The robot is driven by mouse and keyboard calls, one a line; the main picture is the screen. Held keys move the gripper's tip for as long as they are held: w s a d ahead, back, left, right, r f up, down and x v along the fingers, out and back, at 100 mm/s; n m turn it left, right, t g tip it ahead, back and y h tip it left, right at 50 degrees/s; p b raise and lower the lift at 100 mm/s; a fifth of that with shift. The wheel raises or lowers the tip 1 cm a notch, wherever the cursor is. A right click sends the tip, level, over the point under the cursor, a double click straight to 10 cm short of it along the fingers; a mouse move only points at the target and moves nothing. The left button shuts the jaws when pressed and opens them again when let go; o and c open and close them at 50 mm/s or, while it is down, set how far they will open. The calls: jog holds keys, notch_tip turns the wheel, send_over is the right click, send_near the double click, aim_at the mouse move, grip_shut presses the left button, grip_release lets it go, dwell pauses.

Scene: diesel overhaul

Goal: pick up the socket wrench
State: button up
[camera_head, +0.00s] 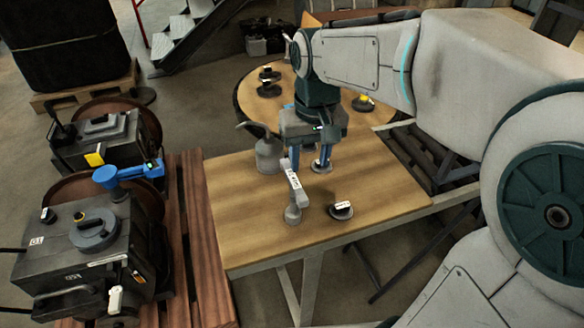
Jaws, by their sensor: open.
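A grey tool with a slanted handle and a white label (297,190) stands on a round foot on the wooden table; it looks like the socket wrench, though I cannot be sure. My gripper (308,163) points down over the table with its blue fingers apart, just behind this tool in the picture. A small grey round-footed part (321,167) is at the right finger, partly hidden by it. I cannot tell whether they touch. Nothing is visibly held.
A grey oil can (268,156) stands left of my gripper. A dark round part with a white label (341,211) lies right of the tool. A blue tool (128,173) rests on the engine block at left. Several small parts sit on a round table (248,105) behind. The front right tabletop is clear.

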aim_at(293, 177)
jog(key=shift+n, duration=0.3)
jog(key=w+a+r, duration=0.1)
jog(key=a+r, duration=0.1)
jog(key=shift+w+a+r+p, duration=0.25)
jog(key=shift+w+a+p, duration=0.1)
jog(key=shift+p, duration=0.05)
jog(key=shift+w+a+f, duration=0.1)
jog(key=shift+w+a, duration=0.05)
jog(key=shift+a, duration=0.05)
notch_tip(293, 177, down, 8)
jog(key=shift+r, duration=0.1)
jog(key=f, duration=0.5)
jog(key=shift+s+f, duration=0.25)
jog(key=shift+f, duration=0.1)
grip_shut()
